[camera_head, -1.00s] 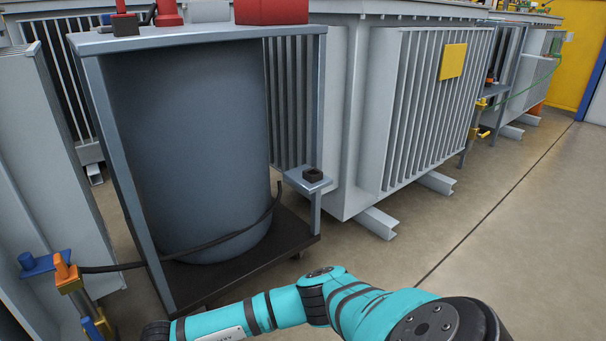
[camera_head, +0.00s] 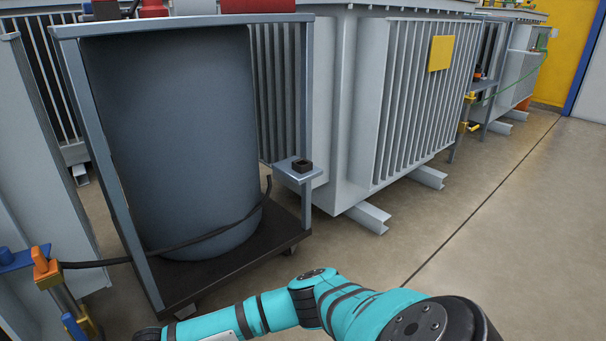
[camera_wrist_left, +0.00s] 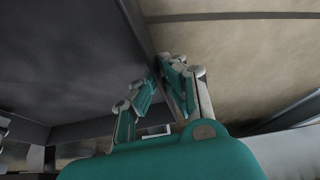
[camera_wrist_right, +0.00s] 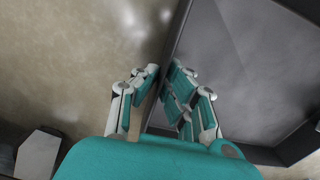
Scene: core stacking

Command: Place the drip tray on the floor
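The drip tray is a dark grey, shallow tray with a raised rim. In the left wrist view the tray (camera_wrist_left: 60,60) fills the left side, and in the right wrist view the tray (camera_wrist_right: 250,60) fills the right side. My left gripper (camera_wrist_left: 161,74) has its fingers closed around one rim wall. My right gripper (camera_wrist_right: 160,72) has its fingers on both sides of another rim wall. The tray is out of the head view, as are both gripper tips. Its underside and any contact with the floor are hidden.
A wheeled cart (camera_head: 306,130) with a large grey cylinder (camera_head: 180,130) stands ahead on the left. A grey finned transformer (camera_head: 350,110) stands beside it on steel feet. An orange-and-blue fixture (camera_head: 50,275) is at lower left. Bare concrete floor (camera_head: 500,230) lies open on the right.

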